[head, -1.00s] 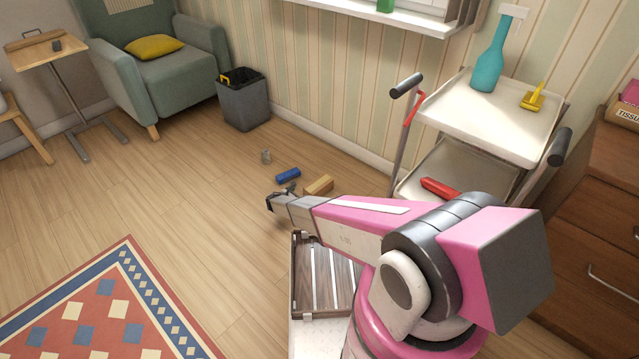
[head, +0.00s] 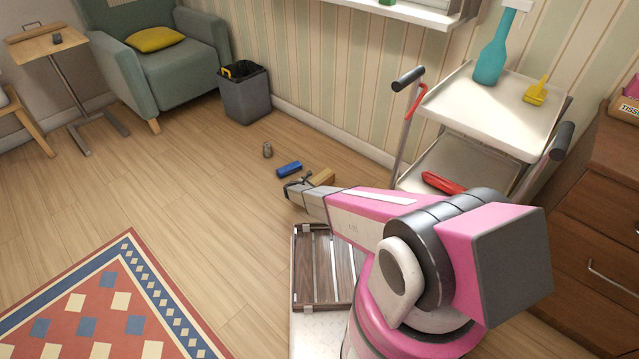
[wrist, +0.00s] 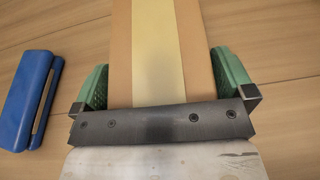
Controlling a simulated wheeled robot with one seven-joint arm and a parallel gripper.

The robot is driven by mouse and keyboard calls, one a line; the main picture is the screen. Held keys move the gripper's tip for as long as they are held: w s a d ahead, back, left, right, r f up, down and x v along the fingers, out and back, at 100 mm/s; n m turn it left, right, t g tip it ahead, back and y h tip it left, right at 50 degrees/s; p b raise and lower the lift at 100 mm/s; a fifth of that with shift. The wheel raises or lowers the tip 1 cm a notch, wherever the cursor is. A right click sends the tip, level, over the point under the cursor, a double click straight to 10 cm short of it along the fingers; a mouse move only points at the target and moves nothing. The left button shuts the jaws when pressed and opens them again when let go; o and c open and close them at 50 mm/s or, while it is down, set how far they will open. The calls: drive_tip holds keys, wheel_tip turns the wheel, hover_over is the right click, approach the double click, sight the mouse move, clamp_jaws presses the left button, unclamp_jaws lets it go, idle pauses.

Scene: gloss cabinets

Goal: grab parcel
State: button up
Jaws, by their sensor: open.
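The parcel (head: 324,176) is a small tan box on the wooden floor, partly hidden behind my arm in the head view. In the wrist view the parcel (wrist: 155,50) shows large, with a pale yellow strip along its middle. My gripper (wrist: 164,82) is open, with one green-padded finger on either side of the parcel. Narrow gaps seem to show beside the pads; I cannot tell whether either touches. In the head view my gripper (head: 288,190) is low by the parcel's near left end.
A blue case (head: 289,169) lies just left of the parcel, also in the wrist view (wrist: 28,98). A bin (head: 246,98) and a white trolley (head: 440,155) stand near the wall. Open floor lies left.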

drive_tip(key=c, duration=0.8)
drive_tip(key=shift+c, duration=0.2)
drive_tip(key=shift+r, duration=0.15)
